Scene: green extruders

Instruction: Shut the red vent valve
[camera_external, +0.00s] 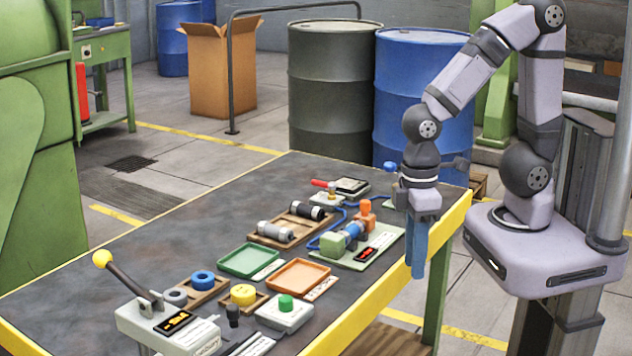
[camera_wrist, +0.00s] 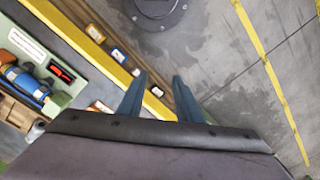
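The vent valve's red lever handle (camera_external: 319,183) shows in the external view at the far side of the table, on a brassy fitting above a small pale block (camera_external: 325,200). The handle points left. My gripper (camera_external: 416,270) hangs with its blue fingers pointing down by the table's right edge, well to the right of and nearer than the valve. In the wrist view my gripper (camera_wrist: 159,79) has its two fingers apart with nothing between them. The valve is not clearly visible in the wrist view.
Between my gripper and the valve stand a green board (camera_external: 352,262) with a blue cylinder and orange part, and a blue hose. A wooden tray (camera_external: 268,240), green tray (camera_external: 235,272) and orange tray (camera_external: 285,287) lie nearer. The table's left side is mostly clear.

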